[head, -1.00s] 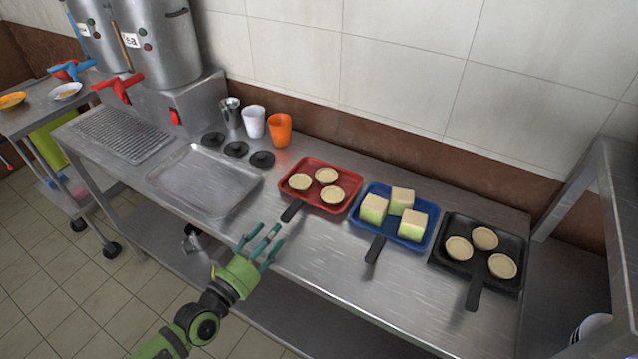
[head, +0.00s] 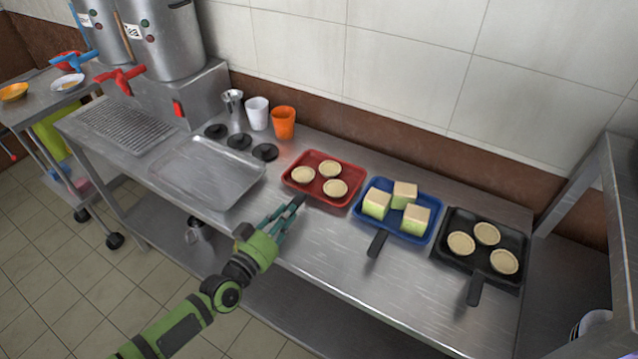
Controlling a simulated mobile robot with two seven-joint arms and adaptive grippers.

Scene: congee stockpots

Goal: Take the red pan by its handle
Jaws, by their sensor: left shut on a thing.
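The red pan (head: 346,164) lies flat on the steel counter in the head view and holds 3 round pale tart shells. Its short black handle (head: 298,200) points toward the front left. My left gripper (head: 291,212) is at this handle, its teal fingers shut on it from the front side. The fingers hide part of the handle. The pan still rests on the counter. My right gripper does not show.
A blue pan (head: 417,236) with 3 green-and-cream cubes and a black pan (head: 510,242) with 3 tart shells stand to the right. A steel tray (head: 212,205) lies left. An orange cup (head: 284,122) and a white cup (head: 257,113) stand behind.

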